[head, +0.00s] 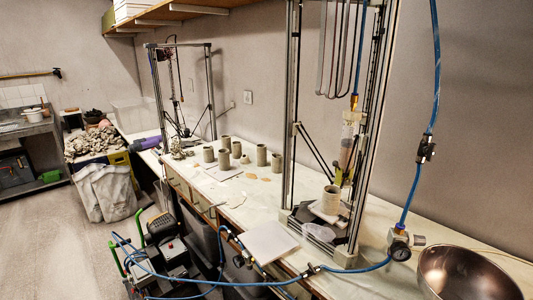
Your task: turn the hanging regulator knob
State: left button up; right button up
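Neither of my grippers is in view, and nothing is seen touching either gauge.
A shiny metal bowl (468,274) stands just right of the regulator. A tall clay printer frame (291,115) stands to its left, with a clay cup (331,198) inside. Blue hose (345,271) crosses the bench front. A compressor (160,250) stands on the floor.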

aim_at(420, 241)
jog(key=u, duration=1.3)
jog(key=k, duration=1.75)
jog(key=z, duration=1.4)
jog(key=i, duration=0.5)
jog(key=z, duration=0.1)
